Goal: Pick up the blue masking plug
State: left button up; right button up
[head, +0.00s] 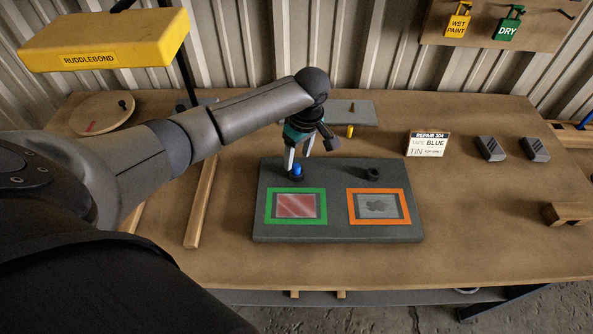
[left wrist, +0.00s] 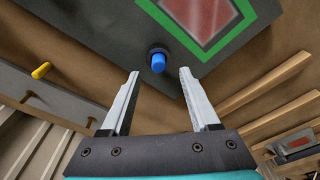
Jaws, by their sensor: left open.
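The blue masking plug (head: 297,170) stands in a dark round collar on the dark grey panel (head: 335,234), just behind the green-framed red window (head: 297,205). It also shows in the left wrist view (left wrist: 158,64), just beyond the fingertips and between their lines. My left gripper (head: 297,158) points down over the plug, its fingers apart and nothing between them; it shows in the left wrist view too (left wrist: 159,73). I cannot tell the exact height gap between fingertips and plug. My right gripper is not in view.
An orange-framed grey window (head: 378,207) and an empty-looking dark collar (head: 372,174) share the panel. A yellow plug (head: 350,131) stands by a grey strip behind. A repair card (head: 428,143) and two dark blocks (head: 490,149) lie right. Wooden rails (head: 200,202) lie left.

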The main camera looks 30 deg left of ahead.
aim_at(297, 165)
pick_arm(q)
notch_tip(297, 165, down, 4)
jog(key=shift+w+a+r+b, duration=0.15)
jog(key=shift+b, duration=0.15)
grip_shut()
dwell(0.3)
